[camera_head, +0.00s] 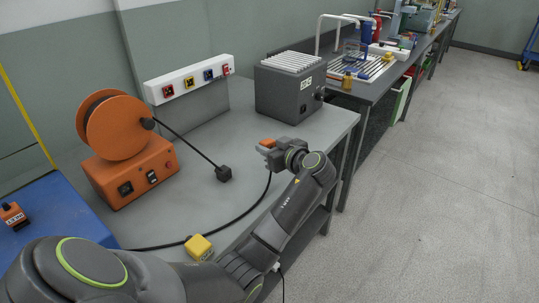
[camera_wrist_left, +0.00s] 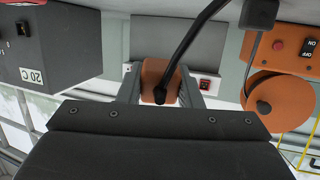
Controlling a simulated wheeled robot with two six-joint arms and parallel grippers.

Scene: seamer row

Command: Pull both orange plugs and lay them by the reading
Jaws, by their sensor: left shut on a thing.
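My left gripper (camera_head: 268,148) is shut on an orange plug (camera_head: 267,142), above the right front part of the grey bench (camera_head: 216,200). In the left wrist view the orange plug (camera_wrist_left: 158,73) sits between the fingers, with a black cable running from it. A second orange block (camera_head: 13,214) with a dark, light-marked face lies on the blue surface at the far left. I cannot tell whether it is a plug. A grey box (camera_head: 288,90) on the bench bears a white label, which reads "20 C" in the wrist view (camera_wrist_left: 31,76). My right gripper is not in view.
A white socket strip (camera_head: 190,79) with coloured sockets stands at the back. An orange cable reel (camera_head: 115,125) is at left; its cable ends in a black plug (camera_head: 224,173). A yellow block (camera_head: 198,246) is near the front. The bench between reel and grey box is mostly clear.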

